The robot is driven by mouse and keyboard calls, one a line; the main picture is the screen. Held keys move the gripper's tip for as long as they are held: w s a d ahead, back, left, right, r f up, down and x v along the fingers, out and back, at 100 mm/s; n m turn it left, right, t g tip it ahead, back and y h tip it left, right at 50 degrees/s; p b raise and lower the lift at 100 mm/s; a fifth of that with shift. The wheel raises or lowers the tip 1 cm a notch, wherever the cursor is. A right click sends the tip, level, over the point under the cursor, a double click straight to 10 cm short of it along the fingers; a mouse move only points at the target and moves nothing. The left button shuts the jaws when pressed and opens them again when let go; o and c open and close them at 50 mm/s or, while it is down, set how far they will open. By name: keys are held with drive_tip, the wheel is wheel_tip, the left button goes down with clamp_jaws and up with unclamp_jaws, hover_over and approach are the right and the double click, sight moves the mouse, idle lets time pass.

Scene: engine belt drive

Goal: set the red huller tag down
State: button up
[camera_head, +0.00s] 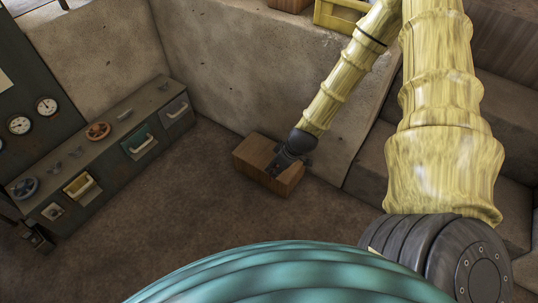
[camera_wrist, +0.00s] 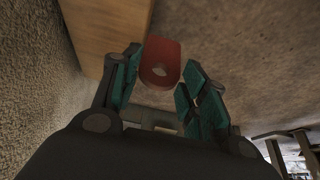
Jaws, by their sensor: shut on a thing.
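The red huller tag (camera_wrist: 164,52) shows in the wrist view as a flat, rounded red piece with a hole in it. It sits between the fingertips of my gripper (camera_wrist: 161,72), which is shut on it. Its far end sticks out past the dark fingers with teal pads. In the head view my gripper (camera_head: 284,164) is at the front of a wooden block (camera_head: 255,150) by the concrete wall. The tag cannot be made out there. In the wrist view the block (camera_wrist: 112,28) lies left of the tag, with bare floor behind and right of it.
A low dark bench (camera_head: 105,150) with drawers, several small parts and an orange wheel (camera_head: 98,131) stands at the left. A gauge panel (camera_head: 28,90) rises behind it. Stone steps (camera_head: 378,165) are at the right. The brown floor (camera_head: 185,210) between is clear.

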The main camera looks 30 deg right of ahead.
drive_tip(key=shift+w+d+f+b, duration=1)
drive_tip(key=shift+w+d+b, duration=0.25)
drive_tip(key=shift+w, duration=1.1)
drive_tip(key=shift+w+d+f+b, duration=1.1)
drive_tip(key=shift+w+b, duration=0.25)
drive_tip(key=shift+w, duration=1.05)
drive_tip(key=shift+w+d+f+b, duration=0.95)
drive_tip(key=shift+w+d+b, duration=0.3)
drive_tip(key=shift+w, duration=1.1)
drive_tip(key=shift+f, duration=0.1)
drive_tip(key=o, duration=0.8)
drive_tip(key=shift+o, duration=0.2)
